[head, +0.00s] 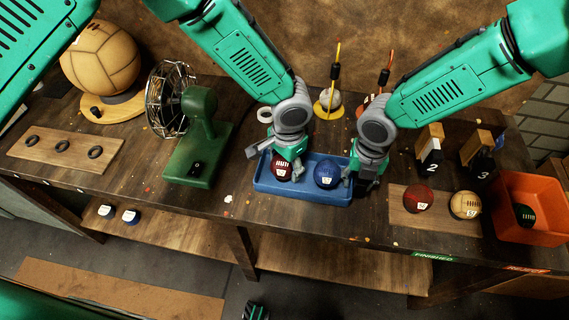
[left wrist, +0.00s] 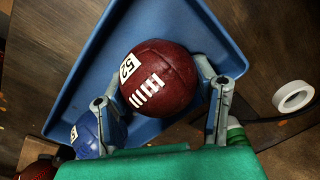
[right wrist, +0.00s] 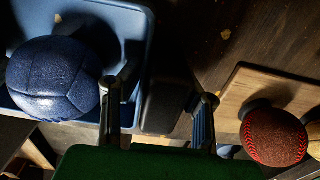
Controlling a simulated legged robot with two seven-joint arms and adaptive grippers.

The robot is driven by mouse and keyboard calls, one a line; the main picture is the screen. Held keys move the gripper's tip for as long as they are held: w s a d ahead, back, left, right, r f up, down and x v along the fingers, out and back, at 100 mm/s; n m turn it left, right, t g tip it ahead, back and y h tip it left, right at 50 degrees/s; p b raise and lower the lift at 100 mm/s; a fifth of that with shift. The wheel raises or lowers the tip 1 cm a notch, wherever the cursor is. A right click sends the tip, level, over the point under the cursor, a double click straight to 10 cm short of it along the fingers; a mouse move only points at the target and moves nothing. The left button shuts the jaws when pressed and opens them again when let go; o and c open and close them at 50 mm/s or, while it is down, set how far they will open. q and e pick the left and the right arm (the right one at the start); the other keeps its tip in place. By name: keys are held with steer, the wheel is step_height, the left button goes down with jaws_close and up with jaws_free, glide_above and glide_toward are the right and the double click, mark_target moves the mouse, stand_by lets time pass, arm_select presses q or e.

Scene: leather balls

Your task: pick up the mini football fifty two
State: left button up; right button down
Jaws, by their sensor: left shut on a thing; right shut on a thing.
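The dark red mini football (head: 281,168) has white laces and a white label reading 52, clear in the left wrist view (left wrist: 165,75). It is in the blue tray (head: 300,190), at its left end. My left gripper (head: 277,156) is shut on this football, with one finger on each side of it in the left wrist view (left wrist: 165,95). My right gripper (head: 364,170) is shut on the right end of the tray, one finger inside its wall and one outside in the right wrist view (right wrist: 158,105). Whether the football is lifted I cannot tell.
A blue ball (head: 327,174) is in the tray beside the football. A board with a red ball (head: 418,198) and a tan ball (head: 465,205) lies right of it, then an orange bin (head: 530,232). A green fan (head: 198,140) stands left. Stands with more balls are behind.

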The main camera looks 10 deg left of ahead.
arm_select(q)
steer(key=shift+r, duration=0.1)
step_height(320, 180, up, 10)
steer(key=shift+f, duration=0.1)
stand_by(0.3)
arm_select(e)
steer(key=c, duration=1)
jaws_free()
steer(key=shift+c, duration=0.2)
step_height(320, 180, up, 12)
steer(key=shift+f, duration=0.1)
